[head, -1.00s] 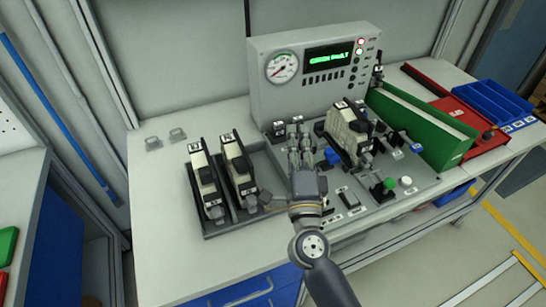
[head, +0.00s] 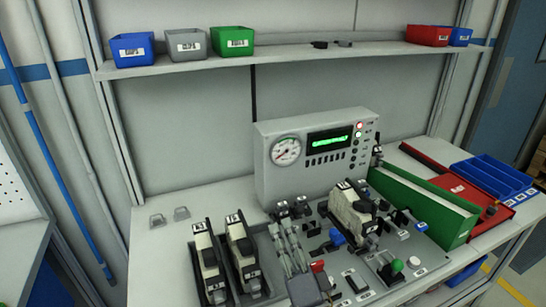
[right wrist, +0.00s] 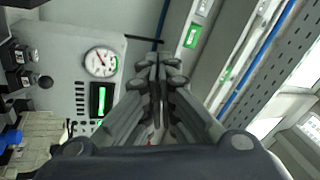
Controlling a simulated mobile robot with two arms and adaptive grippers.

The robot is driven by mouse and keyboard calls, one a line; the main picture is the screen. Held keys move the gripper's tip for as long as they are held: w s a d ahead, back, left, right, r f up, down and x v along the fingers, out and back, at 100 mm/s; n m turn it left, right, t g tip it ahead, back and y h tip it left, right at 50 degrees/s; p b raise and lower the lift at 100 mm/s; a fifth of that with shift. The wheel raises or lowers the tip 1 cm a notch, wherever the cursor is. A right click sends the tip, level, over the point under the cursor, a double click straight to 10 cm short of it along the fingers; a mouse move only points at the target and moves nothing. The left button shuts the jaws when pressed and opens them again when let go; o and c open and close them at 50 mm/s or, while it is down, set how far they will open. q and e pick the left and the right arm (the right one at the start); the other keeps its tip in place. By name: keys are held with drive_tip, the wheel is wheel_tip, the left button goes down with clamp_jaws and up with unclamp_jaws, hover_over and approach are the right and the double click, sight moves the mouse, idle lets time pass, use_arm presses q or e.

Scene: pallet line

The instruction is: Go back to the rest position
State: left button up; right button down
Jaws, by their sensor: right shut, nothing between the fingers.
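My right gripper (head: 283,236) shows at the bottom middle of the head view, in front of the grey control box and left of the cream-coloured device on the bench fixture. Its fingers point up and away from me. In the right wrist view the fingers (right wrist: 157,68) are together, with nothing held between them. The control box's gauge (right wrist: 100,62) shows to their left. My left gripper is in neither view.
The control box (head: 262,178) stands at the back of the bench. Two black-and-cream modules (head: 208,262) stand in a tray at left. A cream device (head: 350,210), green bin (head: 425,205) and blue tray (head: 490,175) are at right. A shelf (head: 280,54) with bins runs above.

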drive_tip(key=s+a+f+n+g+y, duration=0.1)
drive_tip(key=s+f+n+g+y, duration=0.2)
drive_tip(key=s+f+n+g, duration=0.85)
drive_tip(key=s+d+f+n+g+h, duration=0.1)
drive_tip(key=s+d+f+g+h, duration=0.2)
drive_tip(key=s+d+f+h, duration=0.35)
drive_tip(key=s+d+f+g+h, duration=0.3)
drive_tip(key=s+d+f, duration=0.4)
drive_tip(key=d, duration=0.5)
wheel_tip(320, 180, down, 25)
drive_tip(key=s+d+f+g+b, duration=0.1)
drive_tip(key=s+d+f+g, duration=0.1)
drive_tip(key=s+f, duration=1.6)
drive_tip(key=shift+s+f+n, duration=0.2)
drive_tip(key=shift+f+n, duration=0.15)
drive_tip(key=shift+f, duration=0.1)
